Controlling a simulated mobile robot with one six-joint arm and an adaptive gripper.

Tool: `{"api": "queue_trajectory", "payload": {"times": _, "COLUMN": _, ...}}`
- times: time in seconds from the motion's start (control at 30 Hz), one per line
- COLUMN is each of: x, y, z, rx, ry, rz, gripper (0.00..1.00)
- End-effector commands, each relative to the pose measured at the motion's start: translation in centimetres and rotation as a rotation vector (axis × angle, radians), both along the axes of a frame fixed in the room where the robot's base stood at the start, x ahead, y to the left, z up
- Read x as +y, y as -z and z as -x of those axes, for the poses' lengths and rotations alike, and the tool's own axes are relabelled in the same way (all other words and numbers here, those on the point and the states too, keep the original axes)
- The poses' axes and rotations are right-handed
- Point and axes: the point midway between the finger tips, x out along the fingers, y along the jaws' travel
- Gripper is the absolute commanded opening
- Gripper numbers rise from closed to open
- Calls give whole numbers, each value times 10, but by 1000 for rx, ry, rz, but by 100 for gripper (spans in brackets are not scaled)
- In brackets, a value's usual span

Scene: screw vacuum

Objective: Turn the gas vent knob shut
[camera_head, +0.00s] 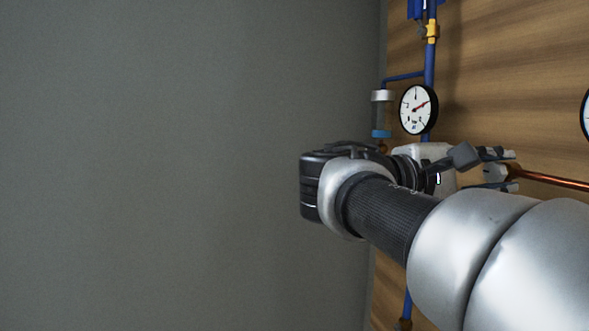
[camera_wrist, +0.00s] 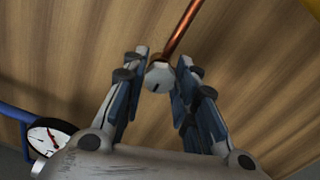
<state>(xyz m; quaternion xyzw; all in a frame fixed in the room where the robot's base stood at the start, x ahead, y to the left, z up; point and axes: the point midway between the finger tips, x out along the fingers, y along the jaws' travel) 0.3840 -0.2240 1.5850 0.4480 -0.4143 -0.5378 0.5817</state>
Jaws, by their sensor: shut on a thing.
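The gas vent knob is a small pale grey rounded knob (camera_wrist: 159,77) at the end of a copper pipe (camera_wrist: 181,32), with a dark mark on its face. It also shows in the head view (camera_head: 495,172), partly covered by my fingers. My gripper (camera_wrist: 165,70) has one finger on each side of the knob and is shut on it. In the head view my gripper (camera_head: 502,169) reaches right toward the wooden panel. The far sides of the knob are hidden.
A round white gauge with a red needle (camera_head: 418,109) sits close above my gripper, and a blue pipe (camera_head: 430,62) with a yellow fitting (camera_head: 431,32) runs beside it. A clear cylinder (camera_head: 381,112) hangs left of the gauge. The grey wall area at left is clear.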

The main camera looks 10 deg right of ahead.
Motion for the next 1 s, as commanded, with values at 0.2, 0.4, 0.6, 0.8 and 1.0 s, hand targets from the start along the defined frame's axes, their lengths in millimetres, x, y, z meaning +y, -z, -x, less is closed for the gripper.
{"api": "queue_trajectory", "payload": {"times": 0.2, "x": 0, "y": 0, "z": 0, "rx": -13, "ry": 0, "rz": -2, "gripper": 3}}
{"api": "queue_trajectory", "payload": {"times": 0.4, "x": 0, "y": 0, "z": 0, "rx": -13, "ry": 0, "rz": -2, "gripper": 3}}
{"api": "queue_trajectory", "payload": {"times": 0.6, "x": 0, "y": 0, "z": 0, "rx": -12, "ry": 0, "rz": -2, "gripper": 36}}
{"api": "queue_trajectory", "payload": {"times": 0.8, "x": 0, "y": 0, "z": 0, "rx": -12, "ry": 0, "rz": -1, "gripper": 47}}
{"api": "queue_trajectory", "payload": {"times": 1.0, "x": 0, "y": 0, "z": 0, "rx": -11, "ry": 0, "rz": -1, "gripper": 47}}
